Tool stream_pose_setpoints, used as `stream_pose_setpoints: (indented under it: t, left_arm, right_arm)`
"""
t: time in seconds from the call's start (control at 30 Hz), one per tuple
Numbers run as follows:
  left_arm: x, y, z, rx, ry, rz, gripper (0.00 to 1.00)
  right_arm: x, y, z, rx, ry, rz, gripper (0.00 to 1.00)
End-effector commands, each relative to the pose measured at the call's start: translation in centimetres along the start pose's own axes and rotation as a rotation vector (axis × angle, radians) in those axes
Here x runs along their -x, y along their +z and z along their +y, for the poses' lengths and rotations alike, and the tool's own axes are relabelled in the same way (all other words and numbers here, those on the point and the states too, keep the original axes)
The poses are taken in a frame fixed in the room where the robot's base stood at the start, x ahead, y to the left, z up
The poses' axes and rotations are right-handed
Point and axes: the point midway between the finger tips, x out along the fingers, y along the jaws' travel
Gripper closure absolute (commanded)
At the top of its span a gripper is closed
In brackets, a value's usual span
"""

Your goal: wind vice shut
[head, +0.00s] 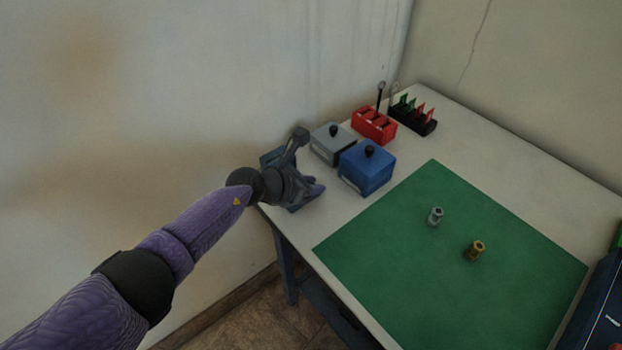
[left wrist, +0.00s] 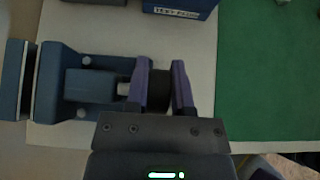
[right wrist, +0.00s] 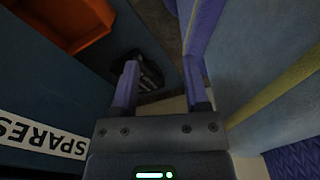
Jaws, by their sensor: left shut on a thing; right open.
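The blue vice (left wrist: 92,85) is at the left edge of the table, and its jaws lie at the left of the left wrist view, with a gap between them. In the head view the vice (head: 270,160) is mostly hidden behind my left gripper (head: 316,188). My left gripper (left wrist: 160,85) is shut on the dark round vice handle at the end of the screw. My right gripper (right wrist: 160,88) is open and empty, beside a dark panel marked SPARES; it is not in the head view.
A grey box (head: 331,146) and a blue box (head: 366,170) with black knobs stand close to the vice. A red holder (head: 374,126) and a black rack (head: 412,117) stand behind. Two metal fittings stand on the green mat (head: 400,285). An orange bin (right wrist: 75,22) is near my right gripper.

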Motion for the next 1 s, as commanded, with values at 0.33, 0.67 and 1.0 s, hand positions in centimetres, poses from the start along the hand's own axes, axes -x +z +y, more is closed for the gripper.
stream_pose_setpoints:
  t: [0.33,0.67,1.0]
  left_arm:
    - [-0.1,-0.1,-0.1,0.001,-0.004,0.007,1.00]
    - [0.0,-0.1,-0.1,0.000,-0.003,0.005,0.56]
    - [5.5,0.6,0.0,-0.002,-0.001,0.006,0.56]
  right_arm:
    - [0.0,0.1,0.0,0.000,0.001,-0.002,0.41]
    - [0.1,0.1,0.0,0.003,0.000,-0.001,0.41]
    - [4.8,-0.5,0.2,0.005,0.004,0.009,0.41]
